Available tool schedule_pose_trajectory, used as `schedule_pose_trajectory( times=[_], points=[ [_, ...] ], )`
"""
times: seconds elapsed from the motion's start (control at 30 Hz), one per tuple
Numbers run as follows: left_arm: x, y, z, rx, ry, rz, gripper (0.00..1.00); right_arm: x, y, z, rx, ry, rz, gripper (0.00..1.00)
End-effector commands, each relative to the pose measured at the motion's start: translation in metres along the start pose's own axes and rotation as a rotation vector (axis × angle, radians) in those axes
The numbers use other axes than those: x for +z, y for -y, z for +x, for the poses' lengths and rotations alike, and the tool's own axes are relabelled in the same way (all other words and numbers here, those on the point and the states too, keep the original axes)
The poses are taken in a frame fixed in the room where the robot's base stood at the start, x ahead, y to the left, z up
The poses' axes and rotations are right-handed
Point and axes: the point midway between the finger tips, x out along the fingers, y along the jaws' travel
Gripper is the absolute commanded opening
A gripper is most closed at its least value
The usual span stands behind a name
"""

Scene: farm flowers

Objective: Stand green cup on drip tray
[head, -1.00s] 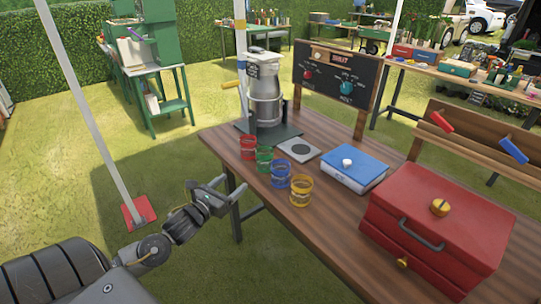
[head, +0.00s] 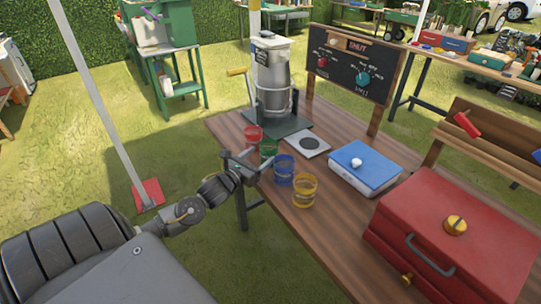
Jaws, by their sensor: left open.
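The green cup (head: 269,147) stands on the wooden table in a row between the red cup (head: 253,134) and the blue cup (head: 284,168). My left gripper (head: 257,159) is open at the table's left edge, in front of the green cup and hiding its lower part. I cannot tell whether the fingers touch it. A flat grey square plate with a dark disc, likely the drip tray (head: 318,149), lies empty to the right of the cups. My right gripper is out of view.
A yellow cup (head: 304,190) stands closest to the front. A silver urn (head: 272,78) on a dark base stands behind the cups. A blue book-like box (head: 365,170) and a red toolbox (head: 462,235) are to the right. Bare tabletop lies in front of the blue box.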

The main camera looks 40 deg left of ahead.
Motion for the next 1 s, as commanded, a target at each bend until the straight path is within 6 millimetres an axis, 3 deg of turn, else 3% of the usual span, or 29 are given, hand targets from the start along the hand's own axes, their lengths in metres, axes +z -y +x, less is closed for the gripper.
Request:
schedule_pose_trajectory(
  times=[0.2, 0.53, 0.83, 1.0],
  points=[
    [0.002, 0.001, 0.007, 0.0, 0.001, -0.001, 0.67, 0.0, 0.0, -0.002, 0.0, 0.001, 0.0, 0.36],
    [0.005, 0.002, 0.051, -0.001, 0.002, -0.001, 0.67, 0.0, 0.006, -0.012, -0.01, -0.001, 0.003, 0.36],
    [0.004, 0.002, 0.055, -0.002, 0.0, 0.0, 0.67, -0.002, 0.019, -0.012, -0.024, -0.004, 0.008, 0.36],
    [0.004, 0.002, 0.055, -0.003, 0.0, 0.0, 0.45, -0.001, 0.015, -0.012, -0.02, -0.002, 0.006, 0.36]
  ],
)
